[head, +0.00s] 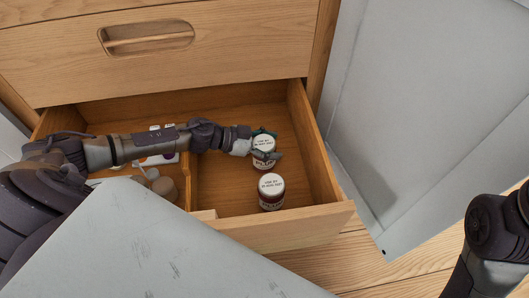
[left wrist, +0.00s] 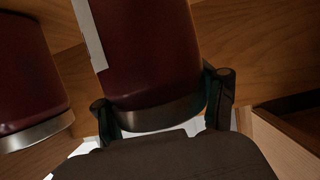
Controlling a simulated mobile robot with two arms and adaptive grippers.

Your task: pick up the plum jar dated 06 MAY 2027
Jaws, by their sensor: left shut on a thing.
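My left gripper (head: 267,143) reaches into the open drawer and is shut on a jar with a white lid (head: 263,141) and a dark red body. In the left wrist view the same dark red jar (left wrist: 150,50) sits between the two fingers, with a pale label edge along its side. A second dark red jar (head: 271,191) with a white lid stands upright in the drawer, nearer its front; it also shows in the left wrist view (left wrist: 28,75). Both lids carry printed use-by dates too small to read surely. My right gripper is out of view.
The wooden drawer (head: 285,231) is pulled out, with a divider and several small items (head: 161,184) in its left part. A grey door panel (head: 150,240) covers the lower left. Another grey panel (head: 425,100) stands at right. A closed drawer (head: 230,45) is above.

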